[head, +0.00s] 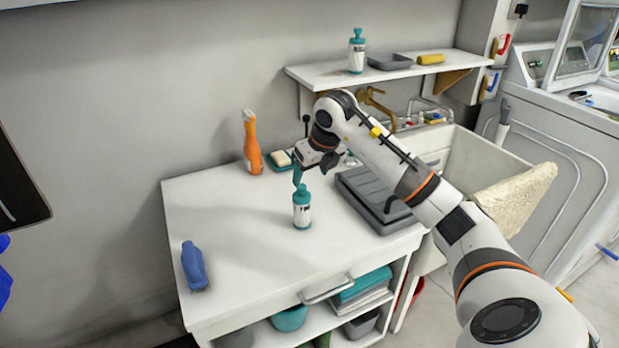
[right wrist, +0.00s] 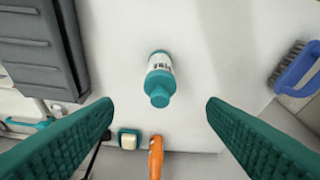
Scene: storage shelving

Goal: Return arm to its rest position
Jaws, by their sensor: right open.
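My right arm reaches in from the lower right in the head view. Its gripper (head: 299,175) is above the white counter, just behind and above a teal-and-white bottle (head: 302,209) that stands upright. In the right wrist view the right gripper (right wrist: 160,117) has its two teal fingers wide apart with nothing between them. The bottle (right wrist: 160,77) shows beyond the fingertips, apart from both fingers. My left gripper does not show in either view.
The counter (head: 240,230) also holds an orange spray bottle (head: 252,145), a soap dish (head: 280,160), a blue brush (head: 193,266) and a grey rack (head: 372,200). A wall shelf (head: 325,77) and a sink (head: 452,150) stand behind the arm.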

